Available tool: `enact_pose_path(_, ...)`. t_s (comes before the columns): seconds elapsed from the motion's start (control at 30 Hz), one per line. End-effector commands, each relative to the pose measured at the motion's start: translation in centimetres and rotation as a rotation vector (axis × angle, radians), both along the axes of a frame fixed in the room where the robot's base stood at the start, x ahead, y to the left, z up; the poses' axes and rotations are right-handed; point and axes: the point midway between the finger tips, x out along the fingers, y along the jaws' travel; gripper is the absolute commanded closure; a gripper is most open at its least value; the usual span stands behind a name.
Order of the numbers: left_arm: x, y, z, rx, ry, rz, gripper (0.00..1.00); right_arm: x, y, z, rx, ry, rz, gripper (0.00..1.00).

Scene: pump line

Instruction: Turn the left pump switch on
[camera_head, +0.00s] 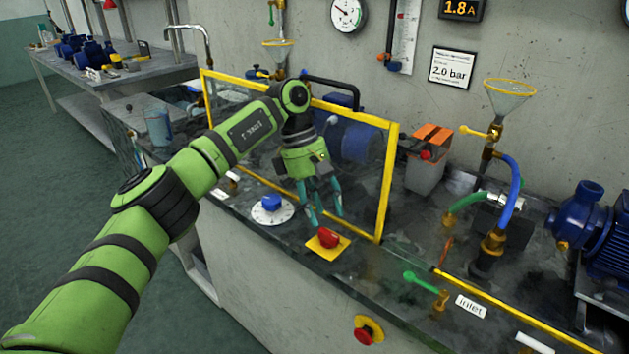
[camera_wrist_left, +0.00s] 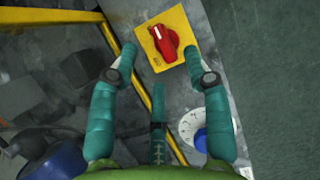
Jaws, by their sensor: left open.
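A red switch knob (camera_head: 328,237) sits on a yellow square plate (camera_head: 316,250) on the dark bench top, near its front edge. In the wrist view the red knob (camera_wrist_left: 164,43) points slightly diagonally across its plate (camera_wrist_left: 182,20). My left gripper (camera_head: 325,212) hangs fingers down just above and behind the knob, apart from it. It is open and empty; in the wrist view its fingers (camera_wrist_left: 158,60) spread to either side below the knob. The left pump (camera_head: 360,142) is blue and partly hidden behind a yellow-framed guard. My right gripper is not in view.
A blue knob on a white dial (camera_head: 271,206) lies left of the red switch. The yellow guard frame (camera_head: 386,185) stands close behind and right of my fingers. A red emergency button (camera_head: 366,331) is on the bench front.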

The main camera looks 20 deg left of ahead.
Motion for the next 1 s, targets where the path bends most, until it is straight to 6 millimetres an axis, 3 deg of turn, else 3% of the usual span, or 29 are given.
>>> enact_pose_path(0.2,0.7,1.7,4.6,0.0,-0.003,0.002,0.51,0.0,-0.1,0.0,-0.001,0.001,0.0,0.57)
enact_pose_path(0.33,0.9,2.2,6.0,0.0,-0.002,-0.001,0.51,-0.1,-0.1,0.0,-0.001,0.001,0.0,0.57)
enact_pose_path(0.53,1.0,2.6,6.9,0.001,-0.001,-0.001,0.51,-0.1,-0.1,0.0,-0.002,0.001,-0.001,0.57)
enact_pose_path(1.0,1.0,2.6,6.9,0.001,-0.001,-0.002,0.51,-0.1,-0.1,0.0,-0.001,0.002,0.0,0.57)
